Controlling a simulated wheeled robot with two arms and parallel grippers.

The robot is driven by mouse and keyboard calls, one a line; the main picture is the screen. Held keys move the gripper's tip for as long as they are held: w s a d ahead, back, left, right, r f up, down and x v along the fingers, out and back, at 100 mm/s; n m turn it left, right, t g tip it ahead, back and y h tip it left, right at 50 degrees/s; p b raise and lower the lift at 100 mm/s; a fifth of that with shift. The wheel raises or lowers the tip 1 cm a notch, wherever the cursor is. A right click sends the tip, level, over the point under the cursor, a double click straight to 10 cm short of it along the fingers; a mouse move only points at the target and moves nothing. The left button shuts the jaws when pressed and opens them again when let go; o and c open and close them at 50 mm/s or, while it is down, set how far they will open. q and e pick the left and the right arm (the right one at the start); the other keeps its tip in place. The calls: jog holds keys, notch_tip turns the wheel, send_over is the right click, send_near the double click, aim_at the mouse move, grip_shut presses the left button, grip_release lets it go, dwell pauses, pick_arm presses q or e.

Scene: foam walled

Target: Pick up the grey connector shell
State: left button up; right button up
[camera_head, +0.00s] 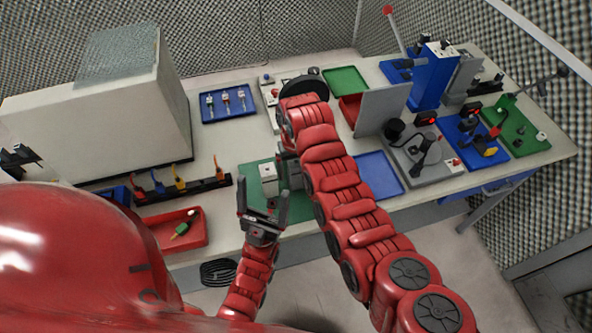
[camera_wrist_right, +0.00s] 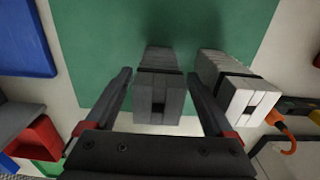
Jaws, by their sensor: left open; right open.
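The grey connector shell (camera_wrist_right: 157,97), a dark grey block with a ribbed body and a black band, is on the green mat (camera_wrist_right: 95,40) in the right wrist view. My right gripper (camera_wrist_right: 160,73) is open, with one finger on each side of the shell and gaps between. A paler, whitish shell (camera_wrist_right: 243,97) is just outside the right-hand finger. In the head view, my right arm partly hides the dark shell; the pale one (camera_head: 267,173) shows on the green mat (camera_head: 250,184). My left gripper (camera_head: 262,208) is open and empty at the mat's front edge.
A red tray (camera_head: 190,236) and a rack of coloured tools (camera_head: 180,187) are left of the mat. A blue tray (camera_head: 378,172) is to the right, beyond my right arm. A blue tray with several connectors (camera_head: 229,104) lies behind. A large grey machine (camera_head: 110,125) fills the left.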

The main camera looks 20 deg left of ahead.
aim_at(296, 177)
jog(key=shift+d+f+p, duration=0.15)
jog(key=shift+f+p, duration=0.4)
jog(key=shift+f, duration=1.3)
grip_shut()
